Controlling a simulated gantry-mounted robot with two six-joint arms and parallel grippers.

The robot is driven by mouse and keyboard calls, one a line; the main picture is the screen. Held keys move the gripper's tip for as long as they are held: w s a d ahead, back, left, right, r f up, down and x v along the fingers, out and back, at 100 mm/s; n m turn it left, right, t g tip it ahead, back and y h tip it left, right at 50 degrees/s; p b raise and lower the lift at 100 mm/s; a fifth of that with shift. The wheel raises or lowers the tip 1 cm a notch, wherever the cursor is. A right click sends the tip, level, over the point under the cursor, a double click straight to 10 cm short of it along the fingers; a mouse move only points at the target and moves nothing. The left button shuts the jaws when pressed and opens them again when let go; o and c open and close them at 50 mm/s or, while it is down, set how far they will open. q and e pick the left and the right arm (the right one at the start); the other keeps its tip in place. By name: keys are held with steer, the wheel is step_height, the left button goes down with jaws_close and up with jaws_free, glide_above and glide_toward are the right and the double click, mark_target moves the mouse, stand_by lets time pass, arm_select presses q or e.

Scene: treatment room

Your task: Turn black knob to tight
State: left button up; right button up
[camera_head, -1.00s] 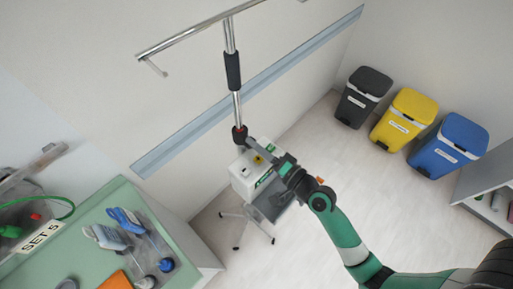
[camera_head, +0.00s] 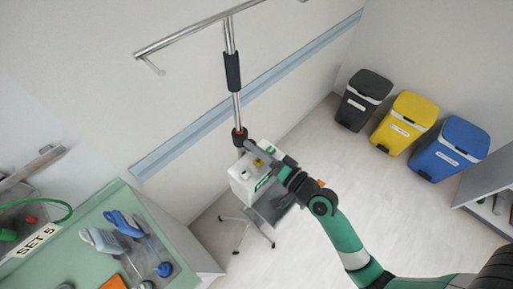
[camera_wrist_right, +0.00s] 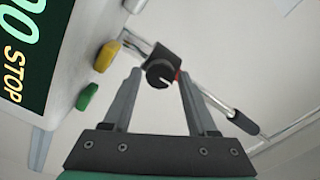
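The black knob (camera_wrist_right: 160,75) with a white pointer line shows in the right wrist view, on a black clamp on a chrome pole. In the head view the black clamp (camera_head: 239,135) sits on the pole just above the white device; the knob itself is too small to make out there. My right gripper (camera_wrist_right: 159,78) is open, with one finger on each side of the knob. A small gap seems to show on both sides, and I cannot tell how deep the knob lies between the fingertips. My right gripper (camera_head: 252,149) is beside the clamp in the head view. My left gripper is not in view.
The white device (camera_head: 243,180), on a wheeled stand, is close below the gripper; its yellow button (camera_wrist_right: 107,56) and green button (camera_wrist_right: 87,97) are near the left finger. A green-topped counter (camera_head: 85,260) is at lower left. Black, yellow and blue bins stand at right.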

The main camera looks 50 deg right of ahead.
steer(key=shift+o, duration=0.8)
steer(key=s+b, duration=0.3)
steer(key=s, duration=0.8)
steer(key=shift+s+a, duration=0.3)
steer(key=shift+s, duration=0.05)
